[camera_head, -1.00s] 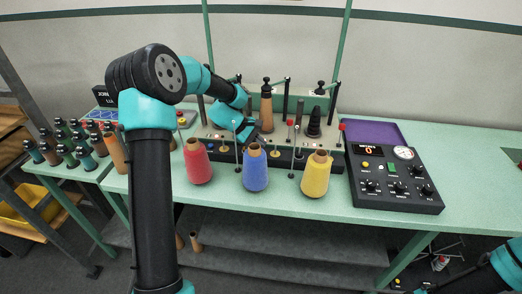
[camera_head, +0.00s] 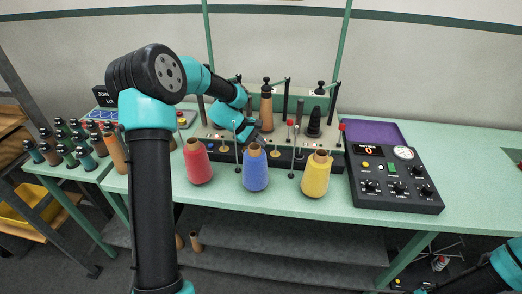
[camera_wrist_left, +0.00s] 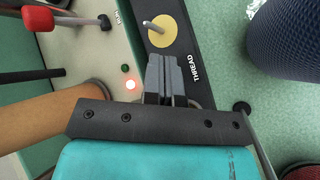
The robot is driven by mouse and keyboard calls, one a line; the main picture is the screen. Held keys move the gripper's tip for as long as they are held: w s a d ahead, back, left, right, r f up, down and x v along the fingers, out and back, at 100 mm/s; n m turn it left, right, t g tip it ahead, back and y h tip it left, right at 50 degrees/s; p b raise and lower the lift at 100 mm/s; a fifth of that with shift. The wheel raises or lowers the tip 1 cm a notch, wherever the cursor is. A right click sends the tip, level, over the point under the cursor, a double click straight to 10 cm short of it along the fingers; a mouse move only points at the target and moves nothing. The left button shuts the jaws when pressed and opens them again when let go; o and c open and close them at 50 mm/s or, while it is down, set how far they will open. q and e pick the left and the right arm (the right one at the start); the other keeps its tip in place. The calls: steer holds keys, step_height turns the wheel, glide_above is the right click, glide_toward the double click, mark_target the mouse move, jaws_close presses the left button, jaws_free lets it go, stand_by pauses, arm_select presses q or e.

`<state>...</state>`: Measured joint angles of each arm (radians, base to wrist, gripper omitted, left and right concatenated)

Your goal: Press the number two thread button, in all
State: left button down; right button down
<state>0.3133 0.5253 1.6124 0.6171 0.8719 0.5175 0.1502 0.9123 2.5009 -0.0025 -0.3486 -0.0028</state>
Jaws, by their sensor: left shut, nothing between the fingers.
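My left gripper (camera_head: 254,138) is over the front of the beige and black tufting machine, behind the blue cone. In the left wrist view its fingers (camera_wrist_left: 166,62) are shut and empty. They are over the edge of a black strip marked THREAD. A yellow disc with a metal pin (camera_wrist_left: 162,30) lies just beyond the fingertips. I cannot make out a button marked two; the gripper covers part of the strip. I cannot tell whether the fingertips touch it. My right gripper is out of view.
Red (camera_head: 198,162), blue (camera_head: 255,170) and yellow (camera_head: 316,177) thread cones stand along the machine's front, with thin posts between them. A brown spool (camera_head: 267,108) stands behind. A black control box (camera_head: 393,180) is at right. The green table (camera_head: 470,165) is clear farther right.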

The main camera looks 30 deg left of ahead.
arm_select(q)
steer(key=shift+f, duration=0.1)
stand_by(0.7)
steer(key=shift+f, duration=0.35)
steer(key=shift+f, duration=0.75)
stand_by(1.1)
steer(key=shift+r, duration=0.2)
steer(key=shift+a+r, duration=0.2)
steer(key=shift+r, duration=0.6)
steer(key=shift+d, duration=0.1)
steer(key=shift+r, duration=2.55)
